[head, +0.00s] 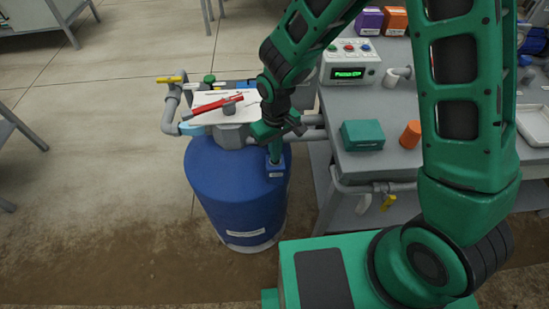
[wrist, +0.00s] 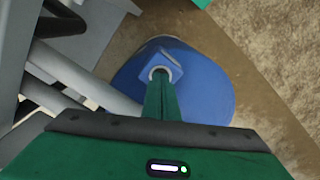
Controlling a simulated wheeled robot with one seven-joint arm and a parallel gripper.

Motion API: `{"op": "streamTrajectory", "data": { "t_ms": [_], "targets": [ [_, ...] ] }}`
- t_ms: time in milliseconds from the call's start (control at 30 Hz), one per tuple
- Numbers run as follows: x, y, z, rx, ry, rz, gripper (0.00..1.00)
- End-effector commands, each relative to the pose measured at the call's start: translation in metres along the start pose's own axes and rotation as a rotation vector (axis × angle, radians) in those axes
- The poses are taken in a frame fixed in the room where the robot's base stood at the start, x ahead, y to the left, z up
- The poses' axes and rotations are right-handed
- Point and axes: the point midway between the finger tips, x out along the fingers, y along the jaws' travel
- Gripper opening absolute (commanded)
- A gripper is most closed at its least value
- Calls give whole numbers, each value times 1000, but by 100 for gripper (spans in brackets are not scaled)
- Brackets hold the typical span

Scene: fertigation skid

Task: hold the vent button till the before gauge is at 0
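The blue tank (head: 235,190) stands on the floor left of the bench. A small blue block (head: 276,171) is on its top right edge, with a pale ring around a dark centre in the wrist view (wrist: 160,74); it looks like the vent button's housing. My gripper (head: 275,160) points down at this block. Its fingers (wrist: 160,82) are together, their tips at the ring, and hide the button itself. I cannot tell how far it is pressed. No readable before gauge shows in either view.
A white board (head: 222,97) with a red-handled tool (head: 212,105) lies above the tank among grey pipes and a yellow-handled valve (head: 170,79). The grey bench (head: 378,165) at right holds a control box (head: 350,62), a green box (head: 362,134) and an orange cylinder (head: 410,134).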

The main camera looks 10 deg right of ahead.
Motion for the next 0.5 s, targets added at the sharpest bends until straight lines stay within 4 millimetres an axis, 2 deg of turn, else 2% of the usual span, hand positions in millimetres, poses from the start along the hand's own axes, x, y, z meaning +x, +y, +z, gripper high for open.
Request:
{"op": "streamTrajectory", "data": {
  "t_ms": [233,500],
  "targets": [
    [-2,0,0,0,0,0,0],
    [-19,0,0,0,2,0,0]
  ]
}}
